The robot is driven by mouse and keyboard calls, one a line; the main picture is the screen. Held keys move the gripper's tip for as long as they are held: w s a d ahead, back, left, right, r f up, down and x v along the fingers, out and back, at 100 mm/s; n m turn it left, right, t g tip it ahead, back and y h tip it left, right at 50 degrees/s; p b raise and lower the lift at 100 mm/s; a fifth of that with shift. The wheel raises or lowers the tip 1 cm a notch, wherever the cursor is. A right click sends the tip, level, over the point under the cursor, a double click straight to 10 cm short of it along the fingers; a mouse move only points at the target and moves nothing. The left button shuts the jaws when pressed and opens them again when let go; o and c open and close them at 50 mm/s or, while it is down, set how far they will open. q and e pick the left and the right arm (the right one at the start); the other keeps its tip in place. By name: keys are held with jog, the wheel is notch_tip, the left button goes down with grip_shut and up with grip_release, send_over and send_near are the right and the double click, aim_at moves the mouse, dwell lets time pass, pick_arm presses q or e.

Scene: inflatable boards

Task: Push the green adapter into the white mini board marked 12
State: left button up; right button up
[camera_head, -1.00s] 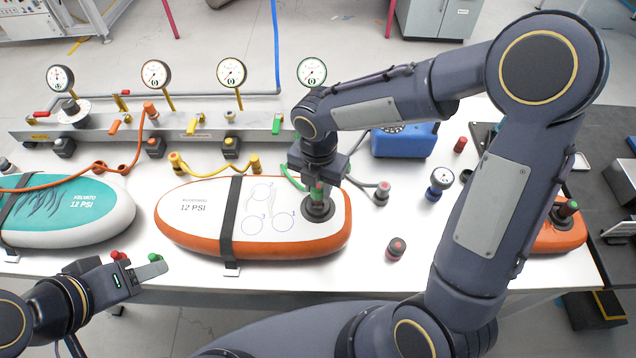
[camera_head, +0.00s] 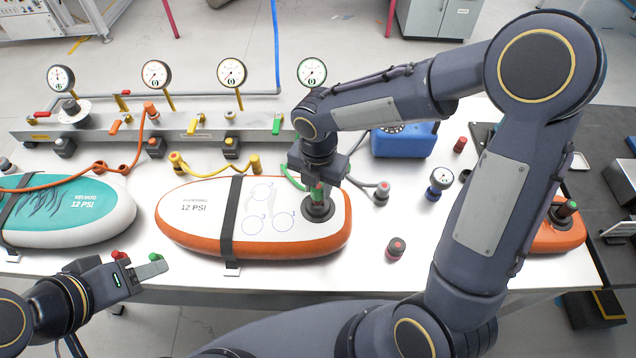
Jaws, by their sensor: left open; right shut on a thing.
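The white mini board (camera_head: 190,212) with an orange edge lies on the white table and reads 12 PSI. A black strap crosses it. A dark round valve (camera_head: 326,210) sits near its right end. My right gripper (camera_head: 317,184) points down over this valve, shut on the green adapter (camera_head: 316,195). The adapter is upright at the valve's centre; the fingers partly hide it, so I cannot tell how deep it sits. My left gripper (camera_head: 143,262) is open and empty at the table's front edge, left of the board.
A teal board (camera_head: 85,215) lies at the left, also reading 12 PSI. A rail with several gauges (camera_head: 232,72) runs along the back. A blue box (camera_head: 405,140), a small gauge (camera_head: 440,180) and a red-topped cap (camera_head: 396,248) stand right of the board.

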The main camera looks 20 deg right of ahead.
jog(key=shift+f+b, duration=1.1)
jog(key=shift+f, duration=0.35)
jog(key=o, duration=1.1)
jog(key=shift+c, duration=0.2)
jog(key=shift+r, duration=0.15)
notch_tip(320, 180, up, 8)
jog(key=shift+f, duration=0.15)
